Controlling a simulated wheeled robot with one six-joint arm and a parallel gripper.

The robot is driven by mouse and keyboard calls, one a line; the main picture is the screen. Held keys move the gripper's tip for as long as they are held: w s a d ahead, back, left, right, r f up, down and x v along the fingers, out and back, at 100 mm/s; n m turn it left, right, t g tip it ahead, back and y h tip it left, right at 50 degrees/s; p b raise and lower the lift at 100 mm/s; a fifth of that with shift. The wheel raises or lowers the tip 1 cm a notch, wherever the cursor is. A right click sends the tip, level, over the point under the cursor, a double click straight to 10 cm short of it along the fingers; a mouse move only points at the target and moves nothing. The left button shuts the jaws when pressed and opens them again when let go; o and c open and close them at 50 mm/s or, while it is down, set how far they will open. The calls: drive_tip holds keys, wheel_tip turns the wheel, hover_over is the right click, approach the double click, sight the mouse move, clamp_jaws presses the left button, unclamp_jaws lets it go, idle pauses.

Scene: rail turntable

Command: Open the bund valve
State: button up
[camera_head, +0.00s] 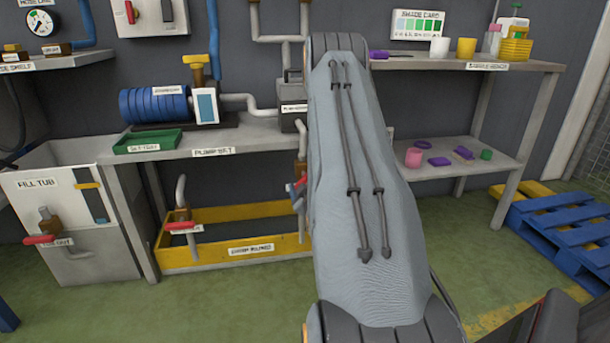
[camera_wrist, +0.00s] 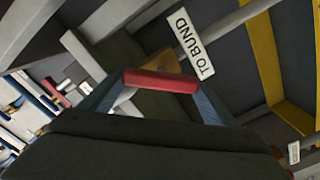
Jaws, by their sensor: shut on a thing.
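The bund valve shows in the wrist view as a red handle (camera_wrist: 160,82) on a brownish body, beside a white "TO BUND" label (camera_wrist: 194,44). My gripper (camera_wrist: 158,92) has one bluish finger at each end of the handle and is shut on it. In the head view a bit of the red handle (camera_head: 300,182) shows just left of my arm, below a grey pipe (camera_head: 302,145). My arm hides most of that area. The yellow-walled bund (camera_head: 215,258) stands on the floor to the left.
Another red-handled valve (camera_head: 183,226) sits at the bund's left end. The fill tub (camera_head: 70,200) with its own red-handled valve (camera_head: 42,239) stands farther left. The pump set bench (camera_head: 250,136) runs above the bund. A blue pallet (camera_head: 560,230) lies right; green floor in front is clear.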

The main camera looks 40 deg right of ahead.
drive_tip(key=n, duration=0.2)
drive_tip(key=n+p, duration=0.1)
drive_tip(key=n, duration=0.1)
drive_tip(key=n+p, duration=0.1)
drive_tip(key=n, duration=0.1)
drive_tip(key=shift+a+f, duration=0.1)
drive_tip(key=shift+f, duration=0.15)
idle(0.5)
drive_tip(key=o, duration=1)
drive_tip(key=shift+o, duration=0.2)
drive_tip(key=p+v, duration=0.2)
drive_tip(key=v, duration=0.5)
drive_tip(key=shift+s+a, duration=0.25)
drive_tip(key=shift+s, duration=0.05)
